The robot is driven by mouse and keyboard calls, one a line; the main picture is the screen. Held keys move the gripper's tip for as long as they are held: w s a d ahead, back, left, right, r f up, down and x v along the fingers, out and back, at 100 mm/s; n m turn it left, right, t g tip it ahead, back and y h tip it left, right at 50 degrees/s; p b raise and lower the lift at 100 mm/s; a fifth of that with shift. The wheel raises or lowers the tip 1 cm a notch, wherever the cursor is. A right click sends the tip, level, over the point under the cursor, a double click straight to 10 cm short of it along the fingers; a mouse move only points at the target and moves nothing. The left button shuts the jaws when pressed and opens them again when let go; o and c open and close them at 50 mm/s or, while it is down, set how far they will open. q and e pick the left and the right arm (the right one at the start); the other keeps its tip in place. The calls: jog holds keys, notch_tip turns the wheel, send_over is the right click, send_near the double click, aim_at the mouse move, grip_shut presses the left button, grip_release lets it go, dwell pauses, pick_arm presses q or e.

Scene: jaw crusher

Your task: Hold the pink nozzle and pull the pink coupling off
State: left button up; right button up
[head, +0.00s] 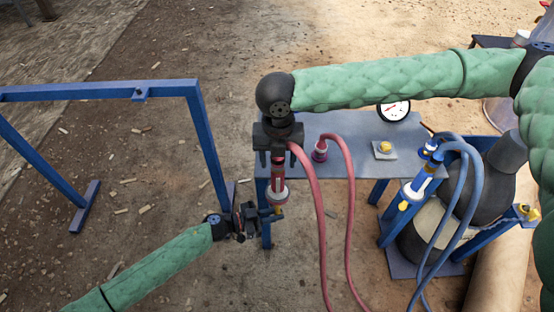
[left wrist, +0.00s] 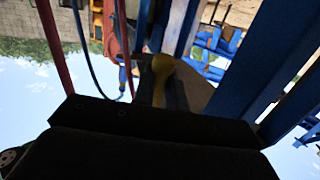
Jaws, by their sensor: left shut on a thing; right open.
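The pink coupling (head: 277,172) hangs upright at the left front of the grey table, with a pink hose beside it. Below it, in line, are a white collar and the pink nozzle's yellowish end (head: 278,208). My left gripper (head: 271,213) comes in from the left and is shut on this lower end. In the left wrist view a yellow part (left wrist: 162,66) shows between the dark fingers of my left gripper (left wrist: 162,90). My right gripper (head: 277,148) points down from above, open, its jaws at the coupling's top; whether they touch it is unclear.
A second pink fitting (head: 320,152) stands on the grey table (head: 350,130), by a gauge (head: 394,111) and a yellow knob (head: 384,147). Pink hoses (head: 312,190) hang in front. A blue coupling (head: 421,182) with blue hoses is at right. A blue frame (head: 110,90) stands at left.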

dwell(0.6)
grip_shut()
jog(key=shift+r, duration=0.2)
pick_arm(q)
grip_shut()
pick_arm(e)
jog(key=shift+r, duration=2.75)
pick_arm(q)
jog(key=o, duration=0.8)
grip_release()
jog(key=shift+a, duration=0.1)
jog(key=v, duration=1.2)
jog(key=shift+f, duration=0.1)
